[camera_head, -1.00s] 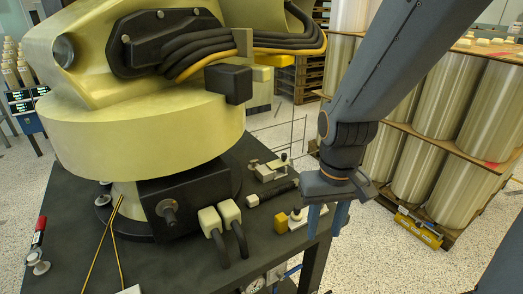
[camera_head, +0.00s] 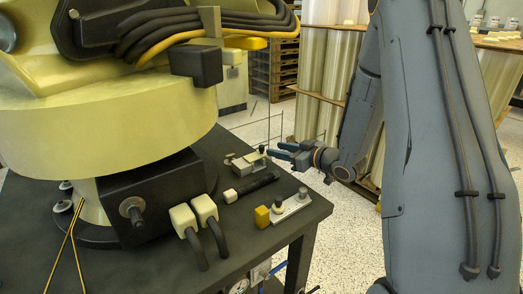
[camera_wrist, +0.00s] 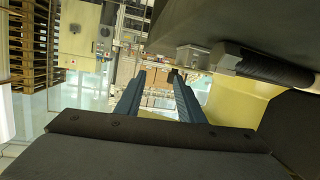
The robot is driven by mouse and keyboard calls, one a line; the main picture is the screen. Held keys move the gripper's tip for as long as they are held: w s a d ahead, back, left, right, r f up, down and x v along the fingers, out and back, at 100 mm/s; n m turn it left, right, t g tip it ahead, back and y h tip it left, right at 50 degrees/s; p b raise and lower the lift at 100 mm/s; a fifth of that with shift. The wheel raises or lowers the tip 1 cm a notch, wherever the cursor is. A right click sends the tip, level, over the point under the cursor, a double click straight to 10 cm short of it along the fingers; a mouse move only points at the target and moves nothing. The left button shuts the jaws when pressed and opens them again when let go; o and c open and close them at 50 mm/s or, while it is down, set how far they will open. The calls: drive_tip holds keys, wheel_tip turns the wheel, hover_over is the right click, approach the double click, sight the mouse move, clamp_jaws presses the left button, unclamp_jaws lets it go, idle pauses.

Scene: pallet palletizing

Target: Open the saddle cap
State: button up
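The saddle, a small metal block fixture (camera_head: 244,165), sits at the right edge of the dark table with a small black knob (camera_head: 262,150) standing at its right end. I take its upper part to be the cap; its exact outline is too small to tell. My gripper (camera_head: 272,152) is level, its blue fingers pointing left at the knob. In the wrist view the two fingers (camera_wrist: 158,77) are apart and empty. The fixture (camera_wrist: 190,56) shows upper right there, and the dark knob (camera_wrist: 173,75) is close to the right fingertip; contact cannot be told.
A black ribbed rod (camera_head: 256,188) lies in front of the fixture. A metal plate with knobs (camera_head: 291,207) and a yellow block (camera_head: 262,217) are nearer the front edge. The large yellow machine (camera_head: 110,120) fills the left. Wrapped pallet stacks (camera_head: 325,70) stand behind.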

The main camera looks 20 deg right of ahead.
sight(262, 146)
drive_tip(key=s+y, duration=0.1)
drive_tip(key=y, duration=0.1)
drive_tip(key=n+y, duration=0.1)
drive_tip(key=shift+s+a+y+b, duration=0.2)
drive_tip(key=shift+s+y+b, duration=0.1)
drive_tip(key=shift+s+y, duration=0.1)
drive_tip(key=shift+t, duration=0.3)
drive_tip(key=shift+x, duration=3.85)
drive_tip(key=shift+s+r, duration=0.1)
drive_tip(key=shift+r, duration=0.05)
clamp_jaws()
